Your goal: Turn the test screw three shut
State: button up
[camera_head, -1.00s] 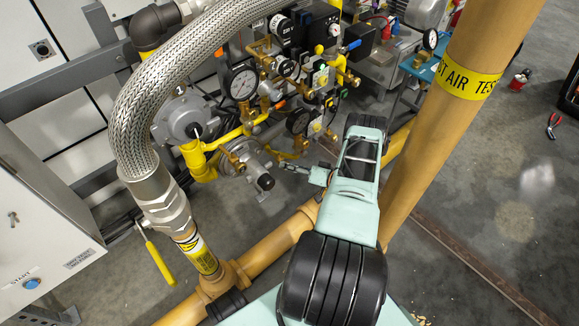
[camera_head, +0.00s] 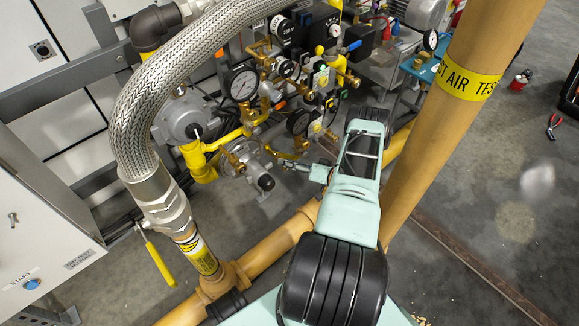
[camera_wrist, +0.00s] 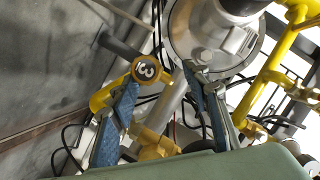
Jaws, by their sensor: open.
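I cannot clearly make out the test screw itself. My gripper (camera_wrist: 161,76) is open, with its two blue-padded fingers apart. The left fingertip overlaps the lower edge of the tag in the picture; I cannot tell whether it touches. The right finger lies in front of a grey round housing (camera_wrist: 215,40). In the head view my gripper (camera_head: 290,165) is small and points left towards the lower valve assembly.
Yellow pipework (camera_wrist: 270,75) stands right of the fingers, with brass fittings (camera_wrist: 155,145) and loose cables below. In the head view, gauges (camera_head: 243,83) and valves crowd the area above. A braided hose (camera_head: 128,115) arches at left, and a tan post (camera_head: 440,130) stands right of my arm.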

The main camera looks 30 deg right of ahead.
notch_tip(320, 180, up, 8)
jog(key=shift+r, duration=0.15)
dwell(0.6)
